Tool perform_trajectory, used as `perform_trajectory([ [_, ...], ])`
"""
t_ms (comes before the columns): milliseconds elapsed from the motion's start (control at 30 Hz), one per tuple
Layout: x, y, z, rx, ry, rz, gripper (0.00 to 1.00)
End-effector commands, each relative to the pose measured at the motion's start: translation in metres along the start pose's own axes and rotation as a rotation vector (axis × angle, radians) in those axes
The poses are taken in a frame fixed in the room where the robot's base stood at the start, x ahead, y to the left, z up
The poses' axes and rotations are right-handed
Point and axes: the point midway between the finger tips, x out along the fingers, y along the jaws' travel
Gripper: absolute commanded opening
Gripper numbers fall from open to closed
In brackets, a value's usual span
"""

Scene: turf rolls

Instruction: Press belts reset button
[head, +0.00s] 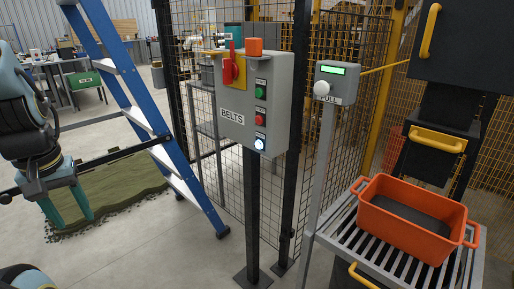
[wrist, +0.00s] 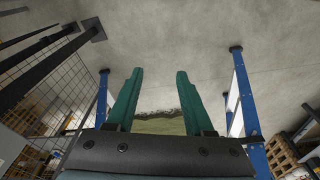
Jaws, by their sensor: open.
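The grey BELTS control box (head: 230,133) stands on a dark post in the middle of the head view. Its right side carries a green button (head: 260,92), a red button (head: 260,119) and, lowest, a lit white-blue button (head: 259,144). The small labels above the buttons are too small to read. A red handle (head: 232,69) on a yellow plate is at the upper left of the box. My gripper (head: 68,217) is at the far left, well apart from the box, pointing down. Its teal fingers are apart and empty in the wrist view (wrist: 160,76).
A blue ladder (head: 140,105) stands between my gripper and the box. A PULL post (head: 335,90) with a white knob is right of the box. An orange crate (head: 413,239) rests on slatted rollers at right. Wire fencing stands behind. Green turf (head: 122,190) lies at left.

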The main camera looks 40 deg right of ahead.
Motion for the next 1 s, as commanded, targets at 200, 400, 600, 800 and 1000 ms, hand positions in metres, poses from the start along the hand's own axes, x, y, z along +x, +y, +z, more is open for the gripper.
perform_trajectory([
  [200,0.0000,0.0000,0.0000,0.000,0.000,0.000,0.53],
  [400,0.0000,0.0000,0.0000,0.000,0.000,0.000,0.37],
  [600,0.0000,0.0000,0.0000,0.000,0.000,0.000,0.14],
  [800,0.0000,0.0000,0.0000,0.000,0.000,0.000,0.00],
  [1000,0.0000,0.0000,0.0000,0.000,0.000,0.000,0.00],
])
